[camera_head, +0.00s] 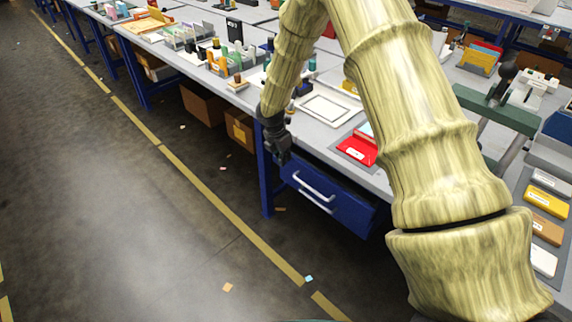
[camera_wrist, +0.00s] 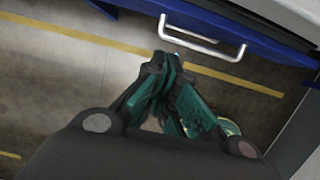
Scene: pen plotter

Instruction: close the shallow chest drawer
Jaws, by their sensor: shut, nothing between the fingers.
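A blue drawer chest (camera_head: 345,205) hangs under the grey workbench, with pale bar handles (camera_head: 313,187) on its front. My gripper (camera_head: 284,154) is at the bench's front edge, above and left of the handles, pointing down. In the wrist view a white bar handle (camera_wrist: 203,42) on a blue front (camera_wrist: 240,36) lies just beyond the fingertips. My gripper (camera_wrist: 168,66) there is shut and empty, with teal finger pads; it looks apart from the handle. How far the drawer stands out is hard to tell, and its inside is hidden.
The benchtop above holds a red tray (camera_head: 357,150), a white frame (camera_head: 327,108) and several small items. A blue bench leg (camera_head: 265,180) stands left of the chest. Cardboard boxes (camera_head: 203,103) sit under the bench. The floor in front is open, with a yellow line (camera_head: 230,225) and scraps.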

